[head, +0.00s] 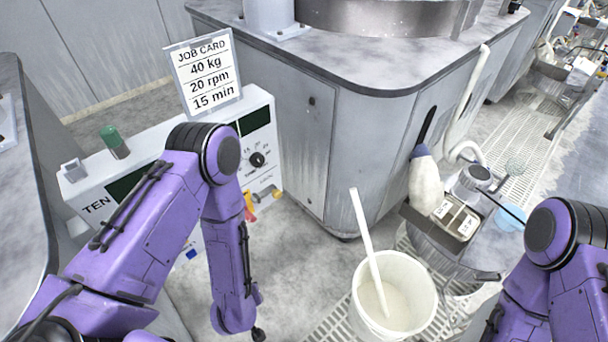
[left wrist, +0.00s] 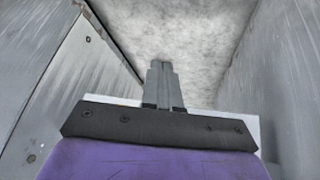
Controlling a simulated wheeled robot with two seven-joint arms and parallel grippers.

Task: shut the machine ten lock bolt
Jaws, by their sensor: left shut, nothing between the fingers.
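The machine ten control box (head: 268,140) is white, with "TEN" at its left end and a small lock label near its lower right. Small yellow and red parts (head: 250,205) show below that label, partly behind my left forearm. I cannot tell which part is the lock bolt or how it stands. My left gripper (left wrist: 160,68) is shut and empty in the left wrist view, pointing along a gap between grey panels towards a mottled surface. No bolt shows there. In the head view my left forearm hangs in front of the box. My right gripper is outside the frames.
A job card (head: 205,72) stands on the box, near a green knob (head: 115,141). A white bucket (head: 393,300) with a stick stands on the floor grating.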

